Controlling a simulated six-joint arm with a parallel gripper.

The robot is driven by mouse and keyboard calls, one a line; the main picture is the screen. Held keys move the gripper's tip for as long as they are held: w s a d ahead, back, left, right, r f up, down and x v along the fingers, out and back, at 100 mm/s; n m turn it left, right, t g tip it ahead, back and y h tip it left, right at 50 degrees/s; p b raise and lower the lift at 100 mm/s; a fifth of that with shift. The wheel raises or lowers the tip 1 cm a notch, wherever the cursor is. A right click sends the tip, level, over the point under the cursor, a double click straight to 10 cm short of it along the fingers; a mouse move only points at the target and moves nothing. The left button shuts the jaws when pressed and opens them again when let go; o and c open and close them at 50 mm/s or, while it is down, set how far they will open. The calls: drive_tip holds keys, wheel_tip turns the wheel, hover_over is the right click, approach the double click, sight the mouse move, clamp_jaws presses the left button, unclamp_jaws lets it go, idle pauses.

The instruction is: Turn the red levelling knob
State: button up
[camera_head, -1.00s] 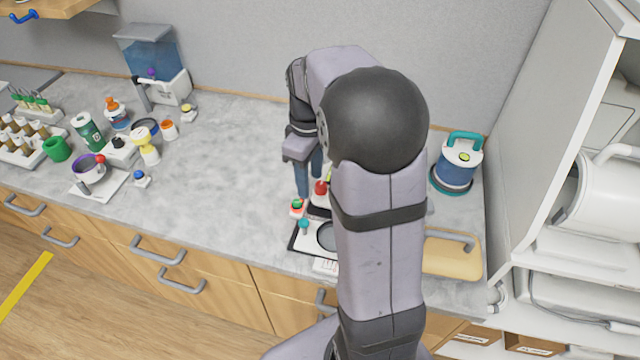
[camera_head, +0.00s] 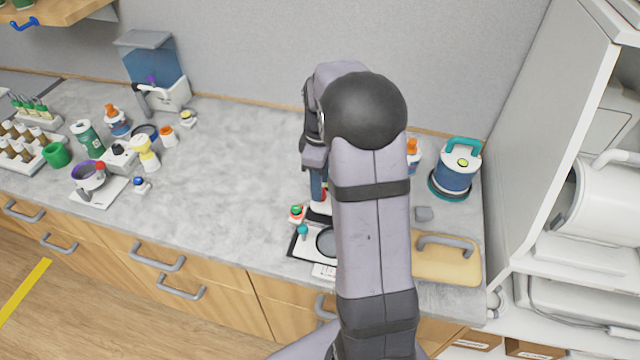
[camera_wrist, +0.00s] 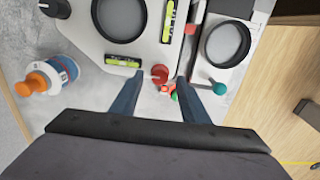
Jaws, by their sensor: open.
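The red levelling knob (camera_wrist: 160,74) shows in the wrist view at the edge of a white instrument (camera_wrist: 150,50) with a round dark plate and two yellow-green bubble levels. My gripper (camera_wrist: 158,80) is open, with one blue-grey finger on each side of the knob. Whether a finger touches it I cannot tell. In the head view my gripper (camera_head: 317,188) points down over the counter, with a sliver of red beside its finger. My arm hides most of the instrument there.
Close by stand a balance-like device with a teal knob (camera_wrist: 219,88) and a red-and-green item (camera_head: 297,213). An orange-capped bottle (camera_wrist: 50,76) is on the other side. A blue canister (camera_head: 455,172) and a tan board (camera_head: 445,265) lie right. The counter's middle is clear.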

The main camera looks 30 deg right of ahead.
drive_tip(key=shift+f, duration=1.05)
clamp_jaws()
drive_tip(key=shift+m, duration=0.4)
